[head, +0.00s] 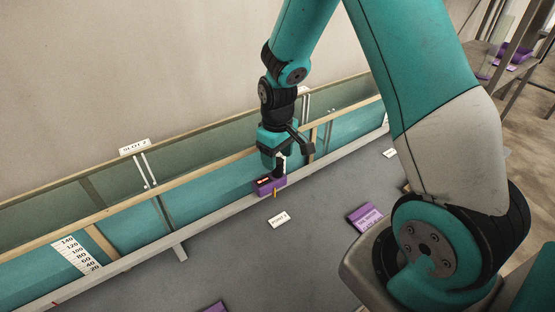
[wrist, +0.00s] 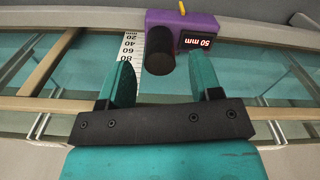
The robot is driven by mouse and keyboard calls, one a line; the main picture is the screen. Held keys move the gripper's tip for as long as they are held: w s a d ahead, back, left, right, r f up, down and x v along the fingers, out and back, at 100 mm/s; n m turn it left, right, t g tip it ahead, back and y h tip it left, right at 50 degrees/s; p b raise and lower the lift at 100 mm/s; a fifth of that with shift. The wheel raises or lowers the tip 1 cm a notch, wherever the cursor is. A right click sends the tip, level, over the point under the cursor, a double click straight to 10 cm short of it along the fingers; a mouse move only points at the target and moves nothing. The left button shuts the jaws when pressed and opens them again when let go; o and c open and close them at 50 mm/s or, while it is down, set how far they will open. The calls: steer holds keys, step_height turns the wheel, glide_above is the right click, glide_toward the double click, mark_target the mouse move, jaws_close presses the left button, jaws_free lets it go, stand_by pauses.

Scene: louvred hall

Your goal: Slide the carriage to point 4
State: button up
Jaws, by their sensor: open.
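The carriage (head: 265,187) is a purple block on the pale rail (head: 215,212) along the table's back edge. In the wrist view the carriage (wrist: 205,24) shows a black knob (wrist: 160,58), a yellow pointer (wrist: 182,8) and a display reading 50 mm. My gripper (head: 281,163) is at the carriage. In the wrist view my gripper (wrist: 161,62) is open, with the knob between its two teal fingertips in the picture and gaps on both sides. A small white POINT label (head: 279,220) lies in front of the carriage; its number is too small to read surely.
Another white label (head: 390,153) lies farther right along the rail. A purple plate (head: 367,217) lies on the grey table. A white scale (head: 77,255) stands at the left, and a SLOT 2 sign (head: 134,147) is behind. The rail beside the carriage looks clear.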

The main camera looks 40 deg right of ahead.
mark_target(269, 176)
steer(key=shift+f, duration=1.3)
